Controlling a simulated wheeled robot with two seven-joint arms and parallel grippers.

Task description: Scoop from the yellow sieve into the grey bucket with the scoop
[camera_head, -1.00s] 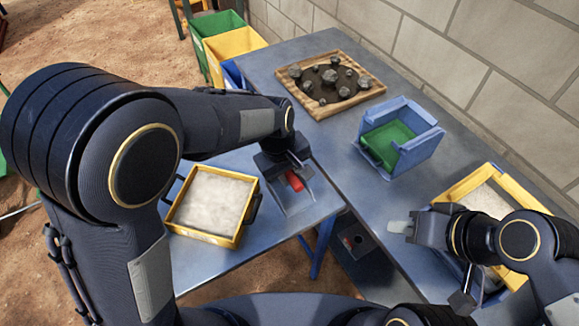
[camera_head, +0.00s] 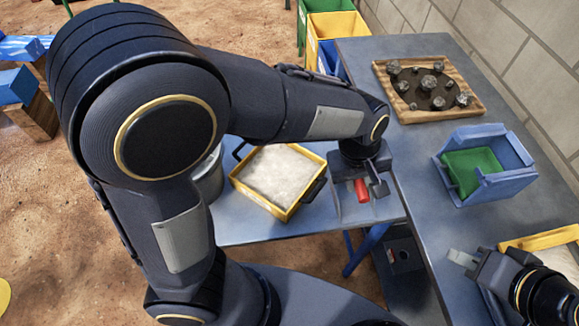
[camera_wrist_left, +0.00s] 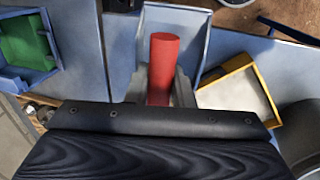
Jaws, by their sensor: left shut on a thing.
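The yellow sieve (camera_head: 258,201), filled with pale grey grit, sits on the lower table; part of it shows in the left wrist view (camera_wrist_left: 228,68). The grey bucket (camera_head: 208,178) stands just left of it, mostly hidden behind my left arm; it also shows in the left wrist view (camera_wrist_left: 304,130). My left gripper (camera_head: 362,185) is right of the sieve, shut on the red handle of the scoop (camera_wrist_left: 162,65). The scoop's grey pan lies beyond the handle, low over the table; contact is unclear. My right gripper (camera_head: 462,258) is at lower right, its jaw opening unclear.
A blue box with a green inside (camera_head: 483,185) and a wooden tray of dark rocks (camera_head: 430,116) stand on the long table. A second yellow frame (camera_head: 540,239) is near my right arm. Green and yellow bins (camera_head: 335,25) stand behind.

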